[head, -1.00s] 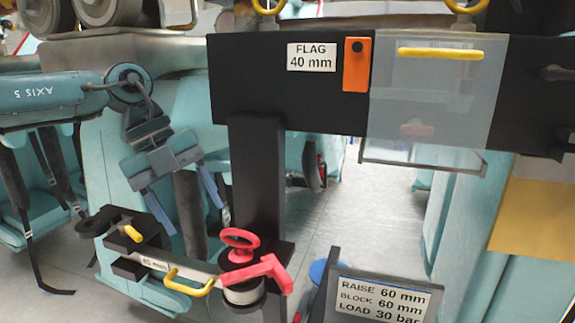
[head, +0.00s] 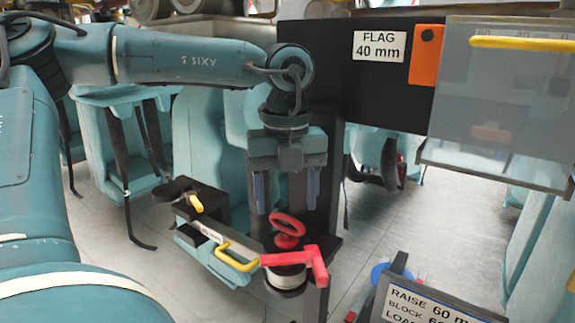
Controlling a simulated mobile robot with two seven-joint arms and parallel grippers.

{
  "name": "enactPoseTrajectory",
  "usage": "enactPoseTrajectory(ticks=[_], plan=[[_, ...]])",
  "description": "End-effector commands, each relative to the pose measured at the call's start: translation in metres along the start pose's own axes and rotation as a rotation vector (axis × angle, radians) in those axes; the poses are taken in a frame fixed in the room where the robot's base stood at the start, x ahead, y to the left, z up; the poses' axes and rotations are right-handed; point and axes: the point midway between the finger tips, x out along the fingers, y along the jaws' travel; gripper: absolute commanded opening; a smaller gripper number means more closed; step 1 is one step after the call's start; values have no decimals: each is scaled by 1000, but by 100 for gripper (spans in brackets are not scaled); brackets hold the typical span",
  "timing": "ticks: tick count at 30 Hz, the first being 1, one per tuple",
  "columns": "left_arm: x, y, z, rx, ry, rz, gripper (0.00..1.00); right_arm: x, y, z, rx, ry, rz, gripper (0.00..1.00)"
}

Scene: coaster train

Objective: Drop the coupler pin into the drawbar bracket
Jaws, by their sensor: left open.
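My left gripper (head: 286,207) hangs fingers down in front of the dark post, open and empty. Its fingertips are just above a red ring handle (head: 288,226) and spread to either side of it. The ring stands above a pale round body (head: 286,279) with a red lever (head: 300,260) across it. A black bracket (head: 181,188) with a short yellow peg (head: 197,203) sits to the left, joined by a labelled bar with a yellow handle (head: 236,259). I cannot tell for certain which parts are the coupler pin and drawbar bracket. My right gripper is out of view.
A dark beam carries a FLAG 40 mm label (head: 379,46), an orange flag (head: 426,55) and a clear panel (head: 500,110) with a yellow handle (head: 521,43). A RAISE/BLOCK/LOAD sign (head: 420,305) stands low at right. Open floor (head: 375,225) lies between.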

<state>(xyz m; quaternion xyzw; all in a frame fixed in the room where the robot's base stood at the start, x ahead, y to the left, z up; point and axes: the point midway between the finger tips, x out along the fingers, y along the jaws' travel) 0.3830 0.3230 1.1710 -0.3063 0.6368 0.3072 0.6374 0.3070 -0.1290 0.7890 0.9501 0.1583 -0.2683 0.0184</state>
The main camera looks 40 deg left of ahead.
Motion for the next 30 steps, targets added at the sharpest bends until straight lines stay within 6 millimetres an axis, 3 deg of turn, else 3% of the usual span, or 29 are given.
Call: enactPoseTrajectory(ticks=[6, 12, 23, 30], plan=[[39, 0, -1, 0, 4, 1, 63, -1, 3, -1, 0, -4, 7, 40], [58, 0, 0, 0, 2, -1, 63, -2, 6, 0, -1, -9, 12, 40], [62, 0, 0, -1, 1, -2, 63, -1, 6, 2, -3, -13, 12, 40], [62, 0, 0, -1, 1, -2, 43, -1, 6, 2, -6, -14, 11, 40]])
